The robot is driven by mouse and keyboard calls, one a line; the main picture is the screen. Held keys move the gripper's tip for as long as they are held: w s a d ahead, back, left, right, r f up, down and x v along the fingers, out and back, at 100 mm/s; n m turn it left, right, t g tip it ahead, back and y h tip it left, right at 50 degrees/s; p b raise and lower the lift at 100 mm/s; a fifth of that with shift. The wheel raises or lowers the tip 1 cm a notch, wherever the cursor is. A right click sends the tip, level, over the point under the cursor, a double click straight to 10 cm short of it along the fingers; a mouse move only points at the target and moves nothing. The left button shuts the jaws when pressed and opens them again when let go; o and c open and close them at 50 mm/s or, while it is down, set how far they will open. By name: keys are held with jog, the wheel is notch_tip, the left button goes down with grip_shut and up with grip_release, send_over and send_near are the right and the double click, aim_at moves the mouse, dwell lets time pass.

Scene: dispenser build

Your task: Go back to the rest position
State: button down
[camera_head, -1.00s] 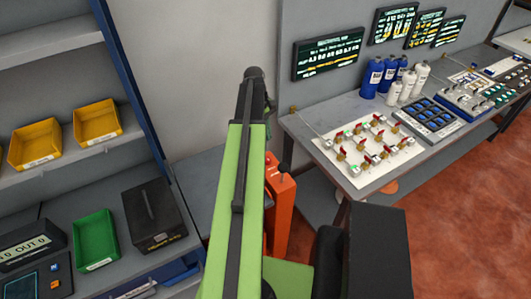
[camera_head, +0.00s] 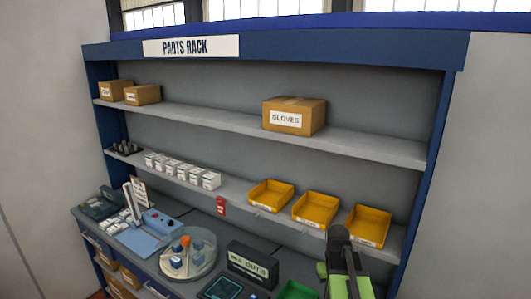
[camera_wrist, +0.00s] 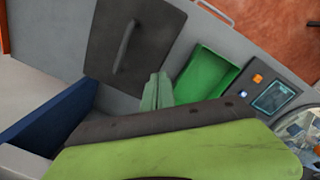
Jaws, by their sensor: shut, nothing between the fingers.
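My gripper (camera_wrist: 157,92) shows in the wrist view as two green fingers close together, shut and empty. It points down over the grey counter of the rack, between a dark box (camera_wrist: 150,40) with a handle and a green bin (camera_wrist: 212,78). From this view I cannot tell how high it is above the counter. In the head view my green and black arm rises at the lower right, in front of the yellow bins, and my fingertips cannot be made out there.
The parts rack (camera_head: 290,45) holds a gloves box (camera_head: 294,117) and several yellow bins (camera_head: 314,209). On its counter stand a round clear tray (camera_head: 188,256), a black display (camera_head: 252,266) and a green bin (camera_head: 296,291). A screen panel (camera_wrist: 273,96) lies beside the green bin.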

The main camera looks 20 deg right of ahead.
jog(key=w+a+n+t, duration=0.1)
jog(key=w+a+n, duration=0.1)
jog(key=a, duration=2.2)
notch_tip(320, 180, down, 18)
jog(key=s+b, duration=0.2)
jog(key=b, duration=1.6)
jog(key=shift+s+d+f+m+g+y, duration=0.2)
jog(key=shift+d+f+m+g+y, duration=0.1)
jog(key=shift+d+g, duration=0.1)
